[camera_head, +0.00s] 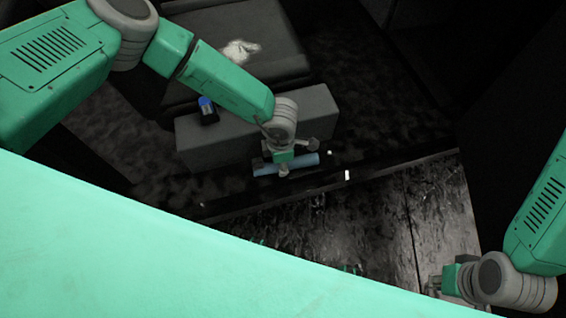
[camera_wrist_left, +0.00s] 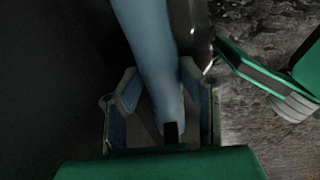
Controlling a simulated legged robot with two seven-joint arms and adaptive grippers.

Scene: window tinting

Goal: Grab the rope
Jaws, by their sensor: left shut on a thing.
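A light blue roll or tube (camera_head: 304,161) lies along the front of a grey block in the head view. In the left wrist view the blue roll (camera_wrist_left: 148,40) runs up between the fingers. My left gripper (camera_head: 298,158) reaches down onto it and is shut on it; its fingers show on either side in the left wrist view (camera_wrist_left: 160,90). My right gripper (camera_head: 436,287) is low at the right, partly hidden behind my green body, so its jaws are unclear. I cannot make out a rope for certain in either view.
The grey block (camera_head: 220,145) stands beside a dark seat (camera_head: 270,75). A blue-topped bottle (camera_head: 207,107) is on the block, and a white crumpled cloth (camera_head: 240,50) lies on the seat. A dark sill (camera_head: 250,208) borders the shiny floor (camera_head: 350,230).

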